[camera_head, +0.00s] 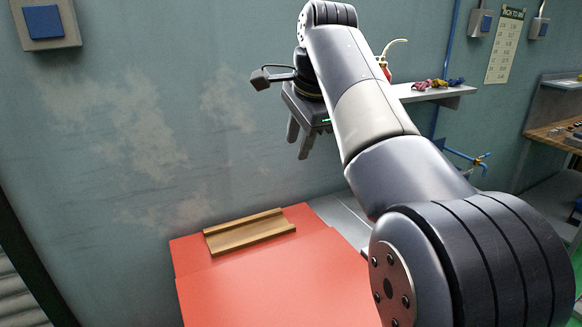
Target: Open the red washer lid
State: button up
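The red washer lid (265,285) lies flat and shut at the bottom centre, below my gripper. A wooden grooved strip (249,233) lies on its far part, near the wall. My gripper (298,149) hangs fingers down in the air above the lid, up and to the right of the strip. Its two fingers stand apart with nothing between them, and it touches nothing that I can see. My arm hides the right part of the lid.
The stained green-grey wall (130,140) rises behind the lid. A shelf (433,94) with small coloured items is on the wall behind my arm. A blue pipe with a tap (482,161) and a wooden workbench (556,133) are at the right. Space above the lid's left part is clear.

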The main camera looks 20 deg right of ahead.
jog(key=shift+v, duration=1.05)
jog(key=shift+c, duration=0.3)
